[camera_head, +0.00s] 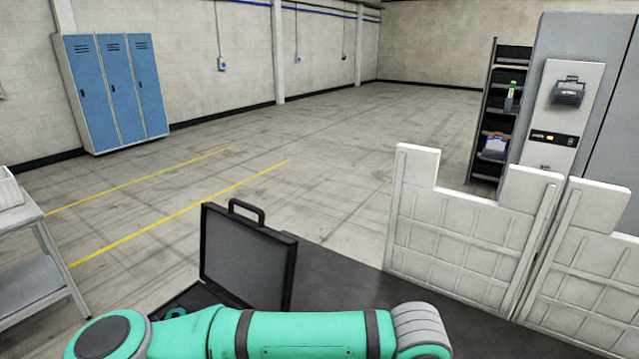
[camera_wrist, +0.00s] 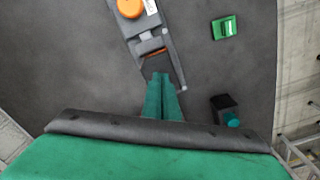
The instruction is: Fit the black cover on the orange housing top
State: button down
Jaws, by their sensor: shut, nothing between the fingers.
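In the wrist view, my gripper (camera_wrist: 162,78) is shut and empty, its two teal fingers side by side. The fingertips are over the lower end of a grey fixture (camera_wrist: 174,66). An orange round part (camera_wrist: 130,7) sits at the fixture's upper end, cut by the picture edge. A thin orange strip (camera_wrist: 155,52) shows in the fixture just above the fingertips; I cannot tell whether it is the housing. A small black block (camera_wrist: 224,102) with a teal part lies to the right; I cannot tell whether it is the cover. The head view does not show my gripper.
A green block (camera_wrist: 225,27) lies on the dark table (camera_wrist: 75,60), right of the fixture. In the head view, an open black case (camera_head: 245,258) stands behind my arm. White ribbed panels (camera_head: 465,235) stand at the right. A shelf cart (camera_head: 32,280) is at the left.

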jog(key=shift+r, duration=0.15)
notch_tip(320, 180, up, 7)
dwell(0.9)
